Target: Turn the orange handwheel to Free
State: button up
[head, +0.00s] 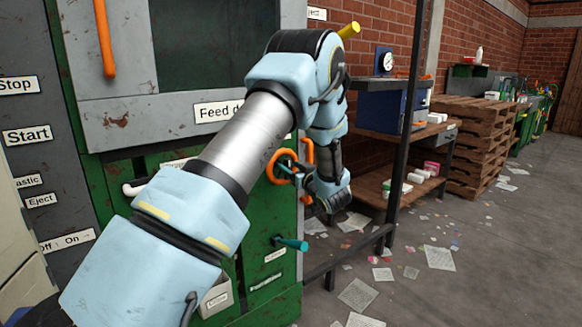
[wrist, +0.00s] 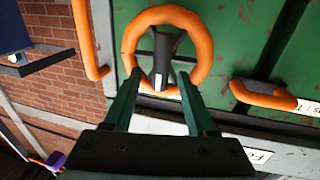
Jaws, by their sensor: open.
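The orange handwheel (wrist: 205,48) is a round ring with a dark hub and spoke, mounted on a green panel in the wrist view. In the head view the handwheel (head: 271,167) shows small beside my arm, partly covered by it. My gripper (wrist: 158,76) is open, with its two green fingers apart and their tips over the near part of the ring. Nothing is held between them. I cannot tell whether the fingers touch the ring. In the head view my gripper (head: 301,177) is small and partly hidden. No Free label is readable.
An orange handle (wrist: 270,94) sits right of the wheel in the wrist view, and an orange bar (wrist: 87,40) runs on its left. In the head view a teal handle (head: 290,243) sticks out below. A dark post (head: 408,110) and a wooden shelf (head: 375,187) stand to the right.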

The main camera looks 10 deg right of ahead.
jog(key=shift+w, duration=0.15)
jog(key=shift+a, duration=0.1)
jog(key=shift+c, duration=0.2)
grip_shut()
